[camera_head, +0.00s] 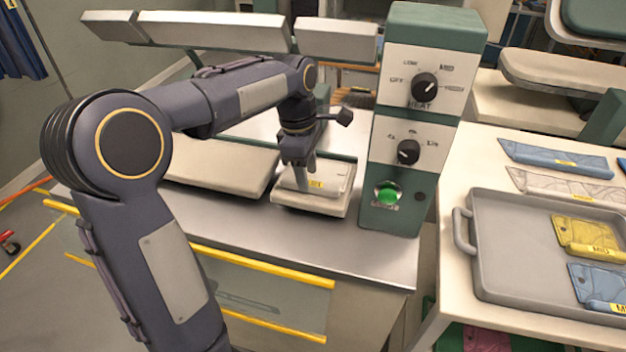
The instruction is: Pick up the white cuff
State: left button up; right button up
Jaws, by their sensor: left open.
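A white cuff (330,174) with a small yellow label lies on the small cream pad (312,202) of the press, left of the green control box. My left gripper (301,180) points down at the cuff, with its fingertips at the cuff's left part. It is open; whether the fingers touch the cuff or straddle its edge is hard to tell at this size. Another whitish, patterned piece (568,186) lies on the right table. My right gripper is not in view.
The green control box (420,120) with two dials and a lit green button stands close right of the pad. Long padded press arms (215,30) hang behind. A grey tray (500,240) holds yellow and blue pieces; a blue piece (556,158) lies behind it.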

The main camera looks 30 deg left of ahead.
pick_arm(q)
notch_tip(320, 180, down, 2)
jog(key=shift+d+f, duration=0.1)
jog(key=shift+d, duration=0.05)
jog(key=c, duration=1)
jog(key=shift+r, duration=0.2)
